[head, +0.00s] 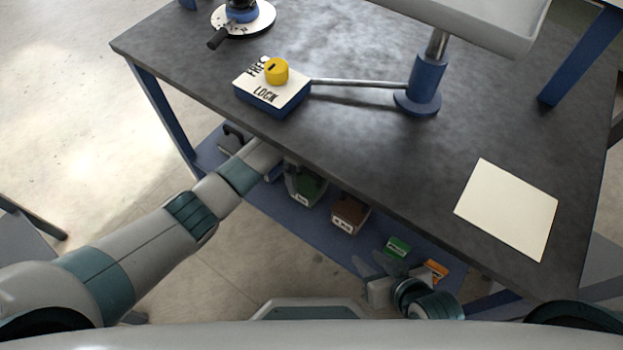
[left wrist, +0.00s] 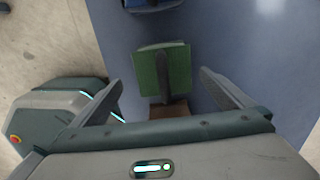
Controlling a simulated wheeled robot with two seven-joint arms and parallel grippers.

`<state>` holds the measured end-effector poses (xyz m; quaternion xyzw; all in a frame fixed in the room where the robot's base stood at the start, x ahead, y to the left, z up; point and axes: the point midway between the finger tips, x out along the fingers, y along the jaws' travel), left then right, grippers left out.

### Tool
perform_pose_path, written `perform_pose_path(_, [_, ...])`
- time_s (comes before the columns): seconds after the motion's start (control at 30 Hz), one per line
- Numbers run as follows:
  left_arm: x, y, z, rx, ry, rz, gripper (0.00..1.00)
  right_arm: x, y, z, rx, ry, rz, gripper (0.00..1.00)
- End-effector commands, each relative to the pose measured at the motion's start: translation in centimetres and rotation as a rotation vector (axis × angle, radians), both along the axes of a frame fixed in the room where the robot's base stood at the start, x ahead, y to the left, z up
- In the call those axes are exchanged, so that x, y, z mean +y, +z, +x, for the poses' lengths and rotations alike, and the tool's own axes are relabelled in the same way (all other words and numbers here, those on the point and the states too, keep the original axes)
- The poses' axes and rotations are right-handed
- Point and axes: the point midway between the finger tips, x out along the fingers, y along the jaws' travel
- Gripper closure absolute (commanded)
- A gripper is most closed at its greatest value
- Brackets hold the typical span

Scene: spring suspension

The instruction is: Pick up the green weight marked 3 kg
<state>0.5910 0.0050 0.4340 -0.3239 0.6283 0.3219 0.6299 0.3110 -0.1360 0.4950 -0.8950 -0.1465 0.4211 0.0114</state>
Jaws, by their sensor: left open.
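A green weight (head: 309,188) stands on the low shelf under the table, partly hidden by the table edge and my left arm. In the left wrist view the green block (left wrist: 178,66) with a dark handle lies between and beyond the fingertips. My left gripper (left wrist: 157,84) is open and empty, its fingers on either side of the block in the picture; I cannot tell the height gap. In the head view it is mostly hidden under the table edge. I cannot read the mark on the weight. My right gripper (head: 378,263) appears open and empty, near a smaller green block (head: 398,246).
A brown weight (head: 350,213) stands beside the green one, and an orange block (head: 434,268) lies further right on the blue shelf (head: 262,205). The dark tabletop (head: 330,135) overhangs the shelf.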

Motion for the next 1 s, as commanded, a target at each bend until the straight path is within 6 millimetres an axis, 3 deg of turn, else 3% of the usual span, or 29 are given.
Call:
perform_pose_path(0.33, [-0.1, 0.0, -0.1, 0.006, -0.007, 0.002, 0.00, -0.1, 0.0, 0.0, -0.002, 0.003, -0.006, 0.69])
perform_pose_path(0.63, [-0.1, -2.2, -0.1, 0.005, -0.006, 0.001, 0.00, 0.6, 0.2, 0.3, -0.035, 0.004, 0.020, 0.69])
perform_pose_path(1.0, [-0.1, -2.4, -0.1, 0.005, -0.006, 0.001, 0.00, 0.7, 0.3, 0.4, -0.041, 0.003, 0.024, 0.69])
